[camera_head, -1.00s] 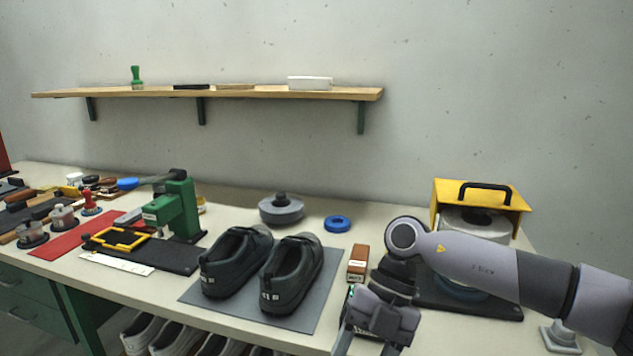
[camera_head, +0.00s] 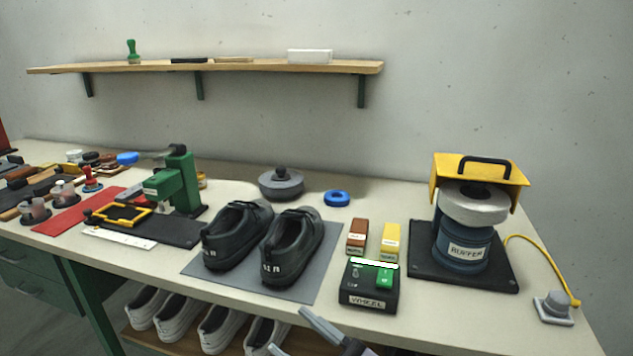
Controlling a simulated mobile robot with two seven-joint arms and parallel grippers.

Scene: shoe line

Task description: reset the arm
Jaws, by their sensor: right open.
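My right gripper (camera_head: 312,338) shows only in part at the bottom edge of the head view, below the front edge of the bench. Its fingers are apart and nothing shows between them. The rest of my right arm is out of the picture. My left gripper is not in view. Two dark shoes (camera_head: 238,236) (camera_head: 292,247) stand side by side on a grey mat (camera_head: 322,283) on the bench. A black box labelled WHEEL (camera_head: 367,287) with a green switch sits right of the mat, apart from the gripper.
A buffer machine (camera_head: 464,240) with a yellow hood stands at the right, with a yellow cable to a grey pedal-like piece (camera_head: 553,308). A brown block (camera_head: 357,236) and a yellow block (camera_head: 390,239) lie behind the box. A green press (camera_head: 178,197) stands left. White shoes (camera_head: 217,328) sit below.

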